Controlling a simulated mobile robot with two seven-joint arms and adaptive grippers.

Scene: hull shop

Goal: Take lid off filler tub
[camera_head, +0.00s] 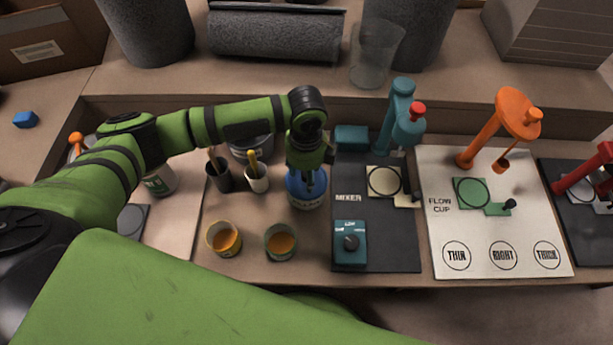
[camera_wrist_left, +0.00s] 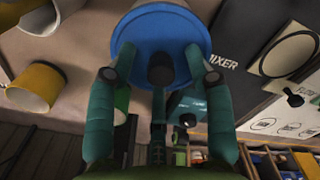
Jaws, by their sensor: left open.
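The filler tub (camera_head: 307,204) stands on the bench between the cups and the dark mixer mat, partly hidden under my left gripper (camera_head: 308,181). Its blue lid (camera_head: 295,187) is on, and shows large in the left wrist view (camera_wrist_left: 150,30) with a dark round knob (camera_wrist_left: 160,68) on top. In that view my left gripper (camera_wrist_left: 160,76) is open, with one fingertip on each side of the knob and a gap between. Whether the fingertips touch the lid I cannot tell. My right gripper is not in view.
Two cups of orange-brown filler, a left one (camera_head: 224,239) and a right one (camera_head: 281,242), stand in front of the tub. Brush holders (camera_head: 256,180) are to its left. The teal mixer (camera_head: 400,125) and its control box (camera_head: 349,244) are to its right.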

